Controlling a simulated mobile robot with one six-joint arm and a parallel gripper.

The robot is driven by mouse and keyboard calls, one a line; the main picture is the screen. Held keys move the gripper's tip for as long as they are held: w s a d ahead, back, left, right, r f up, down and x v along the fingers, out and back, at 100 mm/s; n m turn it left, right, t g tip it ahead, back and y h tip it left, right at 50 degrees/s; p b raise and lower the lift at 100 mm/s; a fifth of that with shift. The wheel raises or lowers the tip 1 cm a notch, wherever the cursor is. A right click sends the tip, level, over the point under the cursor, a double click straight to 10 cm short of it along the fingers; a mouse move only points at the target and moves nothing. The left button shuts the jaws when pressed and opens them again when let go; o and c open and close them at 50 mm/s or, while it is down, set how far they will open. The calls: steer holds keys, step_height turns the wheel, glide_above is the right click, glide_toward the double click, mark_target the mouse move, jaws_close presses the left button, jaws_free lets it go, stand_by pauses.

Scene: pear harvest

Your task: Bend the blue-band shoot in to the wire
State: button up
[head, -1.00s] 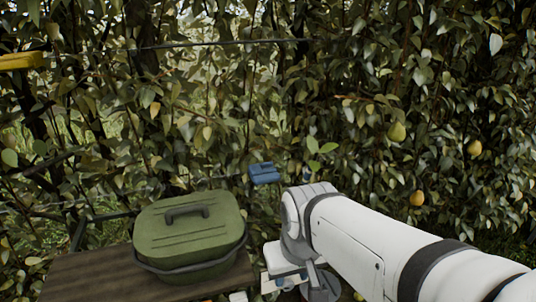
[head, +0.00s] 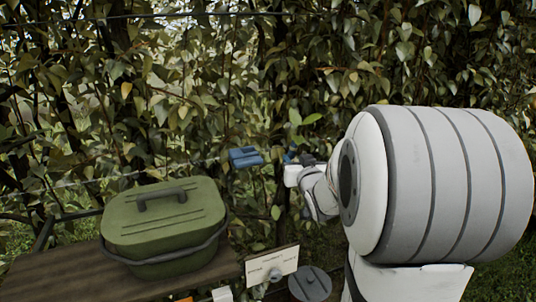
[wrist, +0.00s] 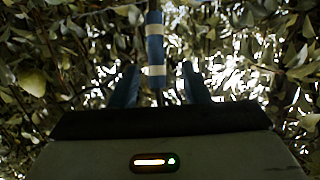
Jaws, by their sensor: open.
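The blue-band shoot (wrist: 155,48) stands upright in the wrist view, wrapped in blue with pale bands. My gripper (wrist: 161,80) is open, with one dark blue finger on each side of the shoot. The shoot shows between the fingers; I cannot tell if it touches either. In the head view my gripper (head: 291,159) is at the foliage, just right of a blue clip (head: 245,157). The clip sits at the lower wire (head: 105,179), which runs partly hidden through the leaves. The shoot cannot be made out clearly in the head view.
A green lidded box (head: 165,222) stands on a wooden board (head: 65,270) at the lower left. A small white sign (head: 272,264) and a grey round disc (head: 310,284) are below my gripper. An upper wire (head: 190,15) crosses the top. My arm hides much of the right side.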

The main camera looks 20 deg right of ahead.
mark_target(294, 151)
steer(key=shift+w+d+t, duration=0.35)
steer(key=shift+d+t, duration=0.05)
steer(key=shift+d, duration=0.05)
steer(key=shift+w+r, duration=0.1)
steer(key=shift+w, duration=0.25)
steer(key=w, duration=0.4)
steer(key=w+d, duration=0.1)
steer(key=w, duration=0.2)
steer(key=shift+s, duration=0.1)
jaws_close()
